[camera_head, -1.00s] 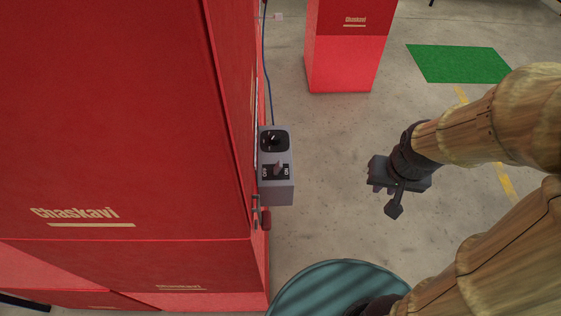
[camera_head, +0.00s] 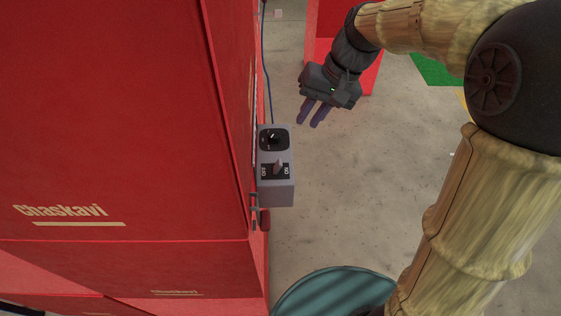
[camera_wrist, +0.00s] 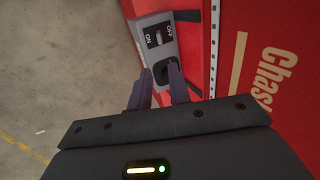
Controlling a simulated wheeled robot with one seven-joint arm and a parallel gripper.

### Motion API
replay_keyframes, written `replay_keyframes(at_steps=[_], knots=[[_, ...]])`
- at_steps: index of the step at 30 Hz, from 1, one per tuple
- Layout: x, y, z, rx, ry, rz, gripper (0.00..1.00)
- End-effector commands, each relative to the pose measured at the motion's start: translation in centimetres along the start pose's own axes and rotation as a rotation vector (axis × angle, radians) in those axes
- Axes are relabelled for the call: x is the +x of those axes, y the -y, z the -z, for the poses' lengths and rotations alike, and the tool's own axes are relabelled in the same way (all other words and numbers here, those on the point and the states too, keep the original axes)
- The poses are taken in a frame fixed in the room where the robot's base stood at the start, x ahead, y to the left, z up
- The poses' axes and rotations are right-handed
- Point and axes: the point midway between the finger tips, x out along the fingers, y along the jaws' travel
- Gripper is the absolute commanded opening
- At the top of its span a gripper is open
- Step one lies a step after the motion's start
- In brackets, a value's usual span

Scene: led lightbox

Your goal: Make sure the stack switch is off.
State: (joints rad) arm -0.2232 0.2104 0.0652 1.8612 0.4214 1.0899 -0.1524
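A grey switch box (camera_head: 276,190) is fixed to the right side of a red cabinet. Its upper face carries a black round knob (camera_head: 273,139) and a stack switch (camera_head: 278,167), a small toggle between two printed labels. In the wrist view the switch (camera_wrist: 158,38) sits between ON on the left and OFF on the right; I cannot tell which way it leans. My gripper (camera_head: 308,124) is open and empty, its two purple fingers parted, up and to the right of the box in the head view.
The red cabinet (camera_head: 110,120) fills the left side. Another red block (camera_head: 370,78) stands behind my gripper. Concrete floor (camera_head: 350,200) right of the box is clear.

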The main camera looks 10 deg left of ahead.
Motion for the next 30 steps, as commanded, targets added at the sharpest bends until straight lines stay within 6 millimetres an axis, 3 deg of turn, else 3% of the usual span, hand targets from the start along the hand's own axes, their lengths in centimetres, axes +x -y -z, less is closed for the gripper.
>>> replay_keyframes(at_steps=[5,11,30], knots=[[0.5,-0.1,0.0,0.002,0.002,-0.001,0.19],[2.8,-0.1,-0.1,0.002,0.004,-0.002,0.19],[14.2,-0.1,-0.1,0.003,0.004,-0.003,0.19]])
